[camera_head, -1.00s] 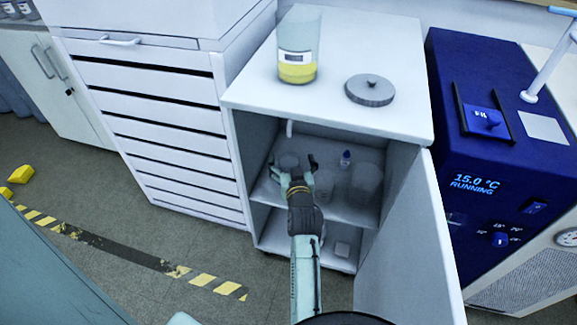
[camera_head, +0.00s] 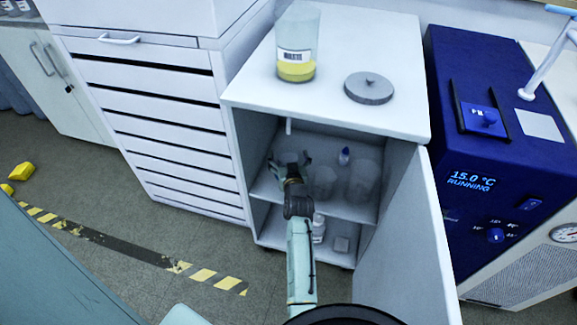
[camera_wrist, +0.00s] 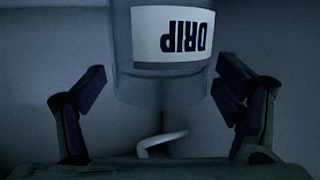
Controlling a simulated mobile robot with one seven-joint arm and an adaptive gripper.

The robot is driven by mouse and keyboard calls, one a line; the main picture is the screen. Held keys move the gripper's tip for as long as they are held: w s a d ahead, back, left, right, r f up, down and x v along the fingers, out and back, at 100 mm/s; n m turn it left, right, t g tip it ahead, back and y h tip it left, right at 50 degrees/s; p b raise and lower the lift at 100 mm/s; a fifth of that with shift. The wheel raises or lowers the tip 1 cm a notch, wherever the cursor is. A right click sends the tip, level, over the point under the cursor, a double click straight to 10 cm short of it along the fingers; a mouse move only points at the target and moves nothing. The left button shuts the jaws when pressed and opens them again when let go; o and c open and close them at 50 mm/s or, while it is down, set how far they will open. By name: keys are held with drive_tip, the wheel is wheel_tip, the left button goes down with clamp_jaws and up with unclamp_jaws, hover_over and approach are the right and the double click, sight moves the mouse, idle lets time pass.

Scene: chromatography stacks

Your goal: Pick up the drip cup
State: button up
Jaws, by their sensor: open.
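The drip cup (camera_wrist: 170,75) is a clear cylinder with a white label reading DRIP, upside down in the wrist view. It stands between the two open fingers of my gripper (camera_wrist: 160,88), with a visible gap on each side. In the head view, my gripper (camera_head: 290,160) reaches into the open cabinet above its upper shelf, at the left. The cup there is faint and mostly hidden behind the gripper.
Two clear beakers, a nearer one (camera_head: 322,184) and a larger one (camera_head: 363,182), stand right of my gripper. A small blue-capped bottle (camera_head: 344,157) is behind them. A white spout (camera_head: 288,126) hangs above. The cabinet door (camera_head: 405,245) stands open at right.

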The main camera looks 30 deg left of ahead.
drive_tip(key=shift+c, duration=0.5)
drive_tip(key=c, duration=1.9)
